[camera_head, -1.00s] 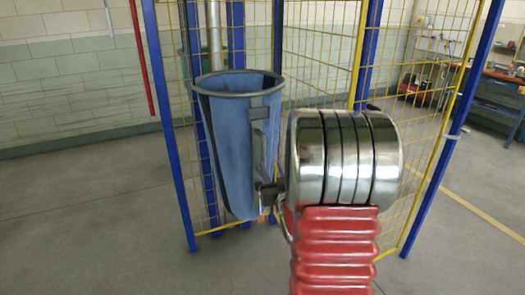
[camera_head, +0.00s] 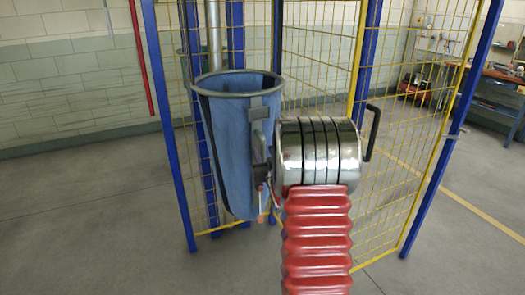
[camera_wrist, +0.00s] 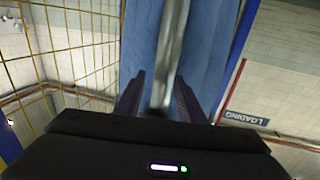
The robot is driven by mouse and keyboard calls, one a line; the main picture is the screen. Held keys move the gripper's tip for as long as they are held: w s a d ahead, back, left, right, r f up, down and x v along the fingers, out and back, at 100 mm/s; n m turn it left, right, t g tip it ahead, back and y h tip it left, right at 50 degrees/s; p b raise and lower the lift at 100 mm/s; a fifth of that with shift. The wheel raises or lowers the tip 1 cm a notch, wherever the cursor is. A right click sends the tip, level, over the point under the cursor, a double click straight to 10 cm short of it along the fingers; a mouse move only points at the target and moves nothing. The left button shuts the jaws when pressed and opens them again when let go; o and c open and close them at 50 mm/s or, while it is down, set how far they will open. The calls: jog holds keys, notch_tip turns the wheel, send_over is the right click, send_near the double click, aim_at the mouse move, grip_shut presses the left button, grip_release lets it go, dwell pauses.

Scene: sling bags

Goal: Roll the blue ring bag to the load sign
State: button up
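The blue ring bag (camera_head: 228,150) is a tall blue sack with a dark rim ring, standing open at the top in front of the yellow mesh in the head view. A grey upright handle or strap runs down its right side. My gripper (camera_head: 264,172) is at that side, partly hidden by my arm. In the wrist view, the blue bag fabric (camera_wrist: 205,45) fills the middle, and my gripper's fingers (camera_wrist: 160,78) stand apart on both sides of the grey bar (camera_wrist: 172,40). Contact cannot be told.
Yellow mesh (camera_head: 320,65) with blue posts (camera_head: 172,130) stands close behind and around the bag. A metal pole (camera_head: 213,35) rises behind it. A workbench (camera_head: 495,95) is at the far right. The floor at left (camera_head: 90,220) is clear.

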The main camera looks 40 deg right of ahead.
jog(key=shift+x, duration=1.35)
jog(key=shift+c, duration=0.6)
grip_shut()
